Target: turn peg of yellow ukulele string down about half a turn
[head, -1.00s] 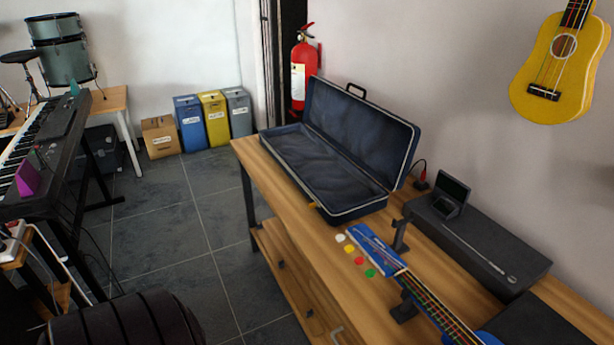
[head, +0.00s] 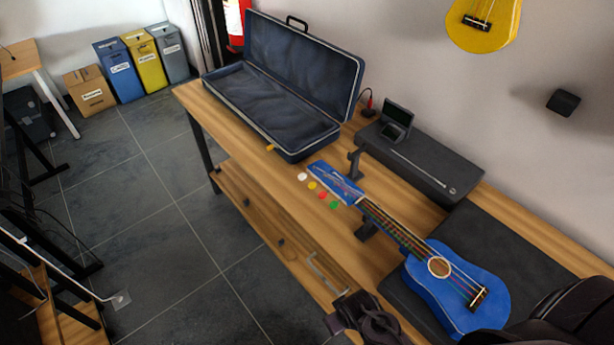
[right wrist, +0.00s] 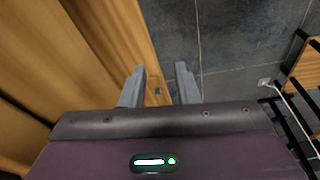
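A blue ukulele (head: 448,290) lies along the bench with its headstock (head: 335,182) toward the case. A yellow ukulele (head: 482,22) hangs on the wall, cut off at the top. My right gripper (head: 328,272) is in front of the bench, below and apart from the headstock. In the right wrist view its fingers (right wrist: 160,88) stand apart with nothing between them. My left gripper is out of view.
An open dark blue case (head: 285,128) stands at the bench's far end. A black box (head: 425,160) carrying a small screened device (head: 397,118) and a thin rod runs along the wall. Dark supports stand near the neck.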

